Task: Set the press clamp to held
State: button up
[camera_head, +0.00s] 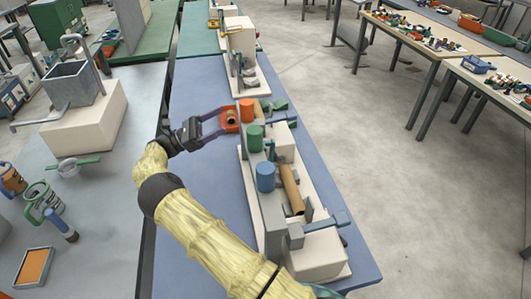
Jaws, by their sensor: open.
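The spiral winder (265,215) is a long pale base with a grey upright plate, standing on a blue table. Its plate carries a blue cylinder (265,177), a green cylinder (253,138) and an orange-red part (230,117) with a dark round centre. A brown tube (291,189) lies on its right side. I cannot tell which part is the press clamp. A blue bar (328,225) sticks out at the near end, and green pieces (279,104) at the far end. My gripper (226,123) is open, its two fingers reaching the orange-red part; contact is unclear.
My yellow-sleeved arm crosses the blue table (190,225) left of the winder. Another device (243,50) stands behind it. A left bench holds a grey box on a pale block (85,125), mugs and an orange tray (34,267).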

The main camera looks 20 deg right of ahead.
notch_tip(320, 180, down, 17)
jog(key=b, duration=1.4)
jog(key=shift+b, duration=0.4)
jog(key=shift+r, duration=0.15)
jog(key=p, duration=0.2)
send_near(267, 141)
jog(key=x, duration=1)
jog(key=shift+r, duration=0.1)
